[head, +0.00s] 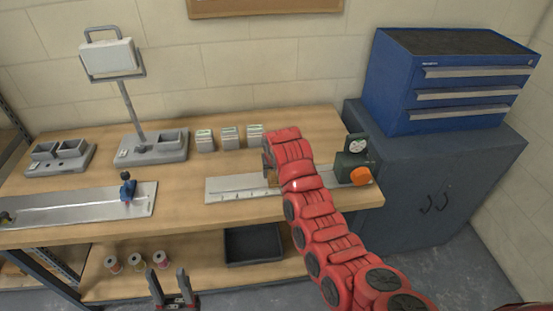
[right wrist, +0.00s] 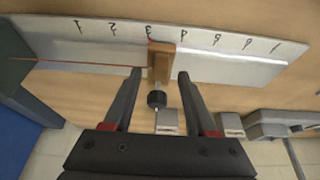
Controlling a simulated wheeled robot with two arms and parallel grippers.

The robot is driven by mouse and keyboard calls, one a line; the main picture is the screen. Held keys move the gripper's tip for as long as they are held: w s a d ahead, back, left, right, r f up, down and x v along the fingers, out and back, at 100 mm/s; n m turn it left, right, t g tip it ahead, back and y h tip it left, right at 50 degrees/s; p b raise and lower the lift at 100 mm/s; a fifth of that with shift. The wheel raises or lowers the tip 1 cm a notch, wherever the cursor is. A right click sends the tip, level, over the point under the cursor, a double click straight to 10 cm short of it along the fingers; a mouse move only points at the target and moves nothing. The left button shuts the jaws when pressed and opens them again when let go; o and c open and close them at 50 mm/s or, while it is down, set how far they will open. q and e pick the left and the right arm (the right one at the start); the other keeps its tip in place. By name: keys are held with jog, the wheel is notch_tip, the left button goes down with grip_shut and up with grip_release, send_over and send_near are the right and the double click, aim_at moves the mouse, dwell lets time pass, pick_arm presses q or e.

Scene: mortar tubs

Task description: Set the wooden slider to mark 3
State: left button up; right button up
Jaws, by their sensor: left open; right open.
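The wooden slider (right wrist: 161,62) sits across the metal scale plate (right wrist: 215,62) in the right wrist view, with a black knob (right wrist: 157,98) on its near end. Its reddish left edge is close to mark 3 (right wrist: 148,30); its body reaches toward mark 4. My right gripper (right wrist: 160,73) is open, one finger on each side of the slider, with gaps visible. In the head view, the right arm mostly hides the slider, and the scale plate (head: 225,189) shows left of it. My left gripper (head: 170,275) is open and empty, low in front of the bench.
A dark green box with an orange knob (head: 361,176) stands at the plate's right end. Several small white boxes (head: 230,137) stand behind the plate. Another metal rail with a blue clamp (head: 127,187) lies to the left. A blue drawer chest (head: 395,85) stands right.

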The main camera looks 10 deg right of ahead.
jog(key=p+v, duration=0.1)
jog(key=v, duration=1.4)
jog(key=shift+r, duration=0.25)
